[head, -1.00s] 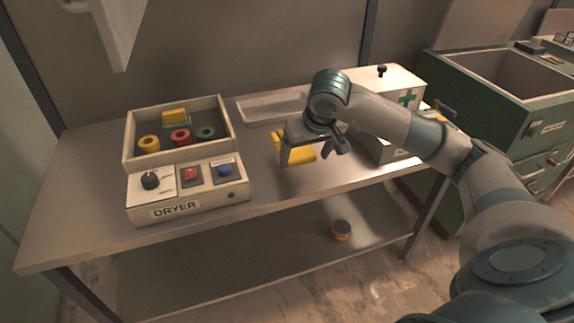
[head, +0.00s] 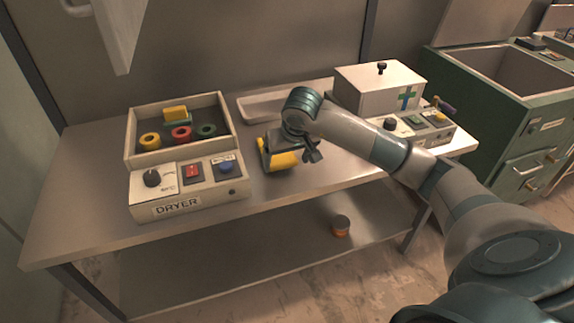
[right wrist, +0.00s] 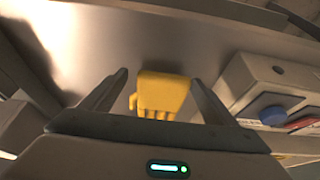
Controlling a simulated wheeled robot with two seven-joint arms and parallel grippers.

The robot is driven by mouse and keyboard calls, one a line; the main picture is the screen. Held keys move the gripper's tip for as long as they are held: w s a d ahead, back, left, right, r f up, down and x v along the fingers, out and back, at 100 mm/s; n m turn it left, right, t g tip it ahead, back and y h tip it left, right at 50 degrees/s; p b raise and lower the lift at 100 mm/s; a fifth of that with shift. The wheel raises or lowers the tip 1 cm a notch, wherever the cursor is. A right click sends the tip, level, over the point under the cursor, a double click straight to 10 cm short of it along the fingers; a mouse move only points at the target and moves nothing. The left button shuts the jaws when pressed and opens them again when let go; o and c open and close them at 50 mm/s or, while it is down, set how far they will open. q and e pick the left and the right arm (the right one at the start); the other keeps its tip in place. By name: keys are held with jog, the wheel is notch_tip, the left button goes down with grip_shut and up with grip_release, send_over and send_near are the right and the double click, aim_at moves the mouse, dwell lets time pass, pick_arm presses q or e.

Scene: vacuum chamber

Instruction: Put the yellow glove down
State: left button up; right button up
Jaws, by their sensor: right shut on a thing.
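The yellow glove (head: 284,161) is between the fingers of my right gripper (head: 287,158), just right of the dryer. The gripper is shut on it. In the right wrist view the glove (right wrist: 162,92) sits between the two fingers (right wrist: 160,85), its finger ends toward the palm. The glove is low over the metal bench (head: 330,170); whether it touches the top I cannot tell. The gripper body hides part of the glove in the head view. My left gripper is not in view.
The dryer (head: 185,190) with knob and buttons stands left, its tray holding yellow, red and green rings. An empty pale tray (head: 262,106) lies behind the gripper. A white box with a cross (head: 375,90) stands right. Bench front is clear.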

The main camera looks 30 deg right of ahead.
jog(key=shift+s+f, duration=0.1)
jog(key=shift+f, duration=1)
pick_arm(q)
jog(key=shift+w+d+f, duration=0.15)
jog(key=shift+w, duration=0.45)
pick_arm(e)
jog(key=shift+f, duration=0.15)
